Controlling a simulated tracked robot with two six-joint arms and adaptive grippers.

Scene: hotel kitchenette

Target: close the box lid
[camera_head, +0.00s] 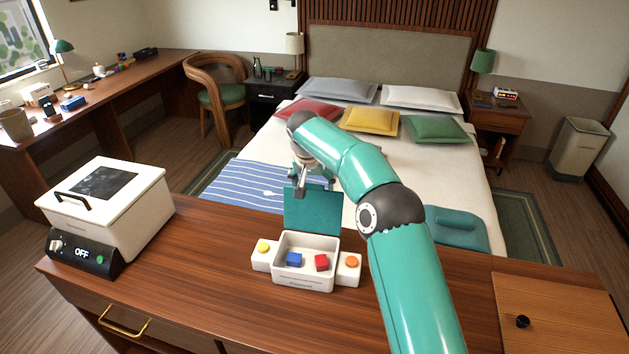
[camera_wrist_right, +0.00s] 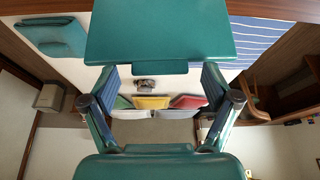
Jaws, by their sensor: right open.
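A small white box (camera_head: 305,278) stands on the wooden counter with its teal lid (camera_head: 312,210) raised upright at the back. My left gripper is out of view.
A yellow button (camera_head: 263,247) and an orange button (camera_head: 352,262) flank the box. A white appliance (camera_head: 125,215) with an "OFF" panel stands at the left, and a wooden board (camera_head: 560,310) lies at the right.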

